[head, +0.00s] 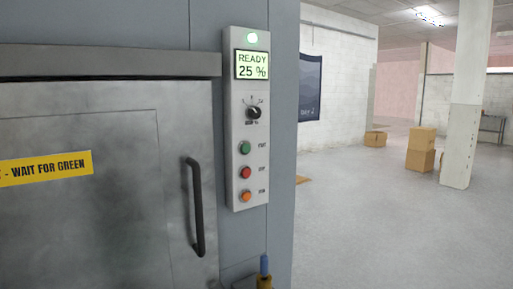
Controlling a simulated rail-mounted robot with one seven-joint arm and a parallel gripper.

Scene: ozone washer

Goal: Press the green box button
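The green button (244,147) is a round button on the pale control panel (235,110), which is fixed upright on the blue-grey cabinet wall. It is the top one of a column. The red button (245,172) is just below it and the orange button (246,196) is at the bottom. Small labels beside the buttons are hard to read. My gripper is not in view, and nothing covers the green button.
A grey metal door (100,220) with a black handle (196,205) and a yellow "WAIT FOR GREEN" strip (48,168) is left of the panel. A blue-tipped yellow object (264,272) shows at the bottom edge. Cardboard boxes (421,148) stand by a white pillar (466,100). Open floor lies right.

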